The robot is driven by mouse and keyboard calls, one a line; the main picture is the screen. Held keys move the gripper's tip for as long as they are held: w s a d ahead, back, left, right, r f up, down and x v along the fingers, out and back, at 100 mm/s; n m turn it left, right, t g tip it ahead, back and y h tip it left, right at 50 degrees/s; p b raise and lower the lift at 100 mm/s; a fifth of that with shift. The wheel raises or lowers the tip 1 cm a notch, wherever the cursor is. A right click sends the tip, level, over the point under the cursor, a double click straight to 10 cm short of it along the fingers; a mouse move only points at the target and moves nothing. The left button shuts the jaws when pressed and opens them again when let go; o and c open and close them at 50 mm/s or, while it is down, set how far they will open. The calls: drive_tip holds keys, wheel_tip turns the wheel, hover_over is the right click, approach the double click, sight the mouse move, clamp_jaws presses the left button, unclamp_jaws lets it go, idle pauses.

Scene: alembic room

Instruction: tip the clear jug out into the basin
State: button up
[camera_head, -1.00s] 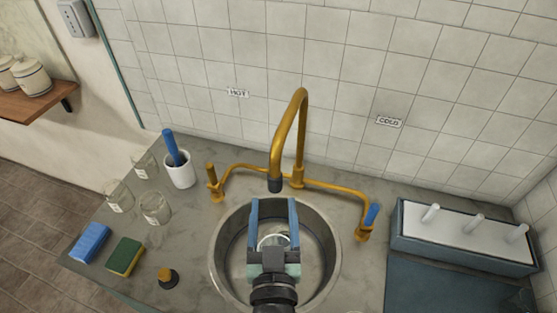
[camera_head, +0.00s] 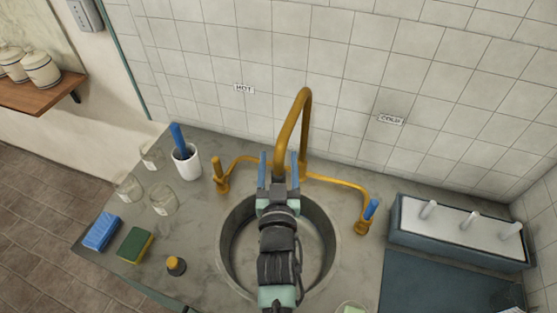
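The basin (camera_head: 328,278) is a round steel sink set in the grey counter. My gripper (camera_head: 278,168) reaches over its far side, close to the tap spout, with its two blue fingers apart. Nothing shows between the fingers, so it looks open and empty. I cannot pick out the clear jug for sure. Several clear glass vessels stand on the counter at left: one at the back (camera_head: 152,155), one at the front left (camera_head: 129,188) and one at the front right (camera_head: 164,201). A pale round rim (camera_head: 352,308) is cut off at the bottom edge. My arm hides the basin's middle.
The brass tap (camera_head: 305,115) arches over the basin's far edge. A white cup (camera_head: 187,168), blue sponge (camera_head: 101,231), green sponge (camera_head: 135,245) and small brass-topped item (camera_head: 176,265) are left. A blue-grey rack (camera_head: 459,249) stands right.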

clamp_jaws()
idle(1.4)
